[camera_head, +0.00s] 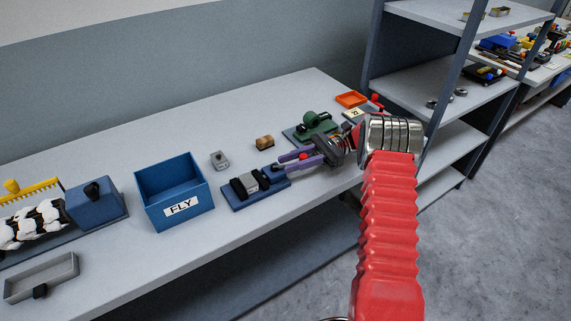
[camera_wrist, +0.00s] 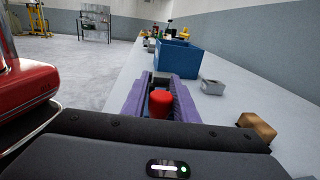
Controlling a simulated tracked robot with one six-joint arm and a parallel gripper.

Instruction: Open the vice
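The vice (camera_head: 246,188) is a blue base with grey and dark jaw blocks, standing on the grey bench right of the blue FLY box. My gripper (camera_head: 279,163) reaches in from the right, its purple fingers level with the vice's right end. The gripper also shows in the wrist view (camera_wrist: 162,76). A red knob (camera_wrist: 160,103) sits between the two purple fingers; it shows in the head view too (camera_head: 303,156). The fingers are apart, one on each side of the knob. I cannot tell whether they touch it. The vice's right end is partly hidden by the fingers.
The blue FLY box (camera_head: 175,190) stands left of the vice. A small grey block (camera_head: 220,160) and a brown block (camera_head: 265,142) lie behind it. A green device (camera_head: 312,125) and an orange tray (camera_head: 351,99) are beyond my gripper. Shelving (camera_head: 440,80) stands at right.

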